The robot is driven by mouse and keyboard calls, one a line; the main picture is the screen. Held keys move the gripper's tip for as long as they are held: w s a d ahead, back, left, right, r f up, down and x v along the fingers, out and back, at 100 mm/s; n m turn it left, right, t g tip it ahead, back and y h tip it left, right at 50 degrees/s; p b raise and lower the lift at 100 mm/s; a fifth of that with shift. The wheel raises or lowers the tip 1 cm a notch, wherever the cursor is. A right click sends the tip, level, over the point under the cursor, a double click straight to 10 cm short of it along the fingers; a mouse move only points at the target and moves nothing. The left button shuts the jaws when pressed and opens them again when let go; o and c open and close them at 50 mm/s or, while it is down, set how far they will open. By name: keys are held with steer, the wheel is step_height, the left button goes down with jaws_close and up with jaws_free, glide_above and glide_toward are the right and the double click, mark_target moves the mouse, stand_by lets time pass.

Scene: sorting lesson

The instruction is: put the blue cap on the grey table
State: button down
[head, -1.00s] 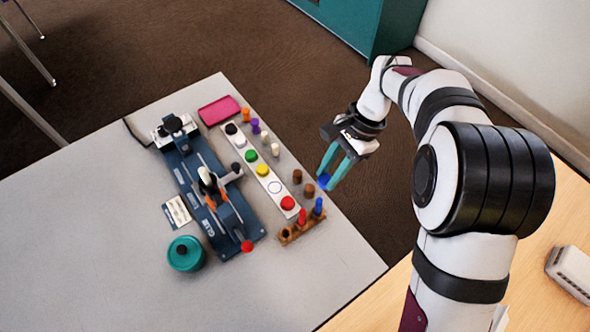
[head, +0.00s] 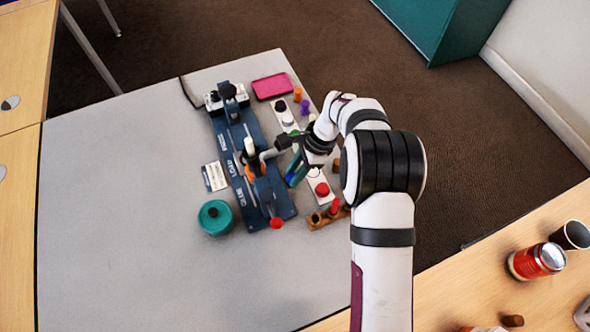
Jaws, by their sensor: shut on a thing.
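The blue cap (head: 290,180) shows as a small patch of blue at the fingertips of my gripper (head: 293,173). My gripper's teal fingers are shut on it, and they hide part of it. The gripper points down over the grey table (head: 130,230), between the dark blue machine and the white strip of coloured caps. I cannot tell how high the cap is above the table or whether it touches anything.
The dark blue machine (head: 228,145) stands left of my gripper. The white strip (head: 315,176) with a red cap (head: 322,189) and a wooden rack (head: 322,219) lie to the right. A teal pot (head: 215,217) stands left. The table's left and front areas are clear.

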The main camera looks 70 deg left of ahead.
steer(key=c, duration=0.6)
jaws_free()
steer(key=shift+c, duration=0.2)
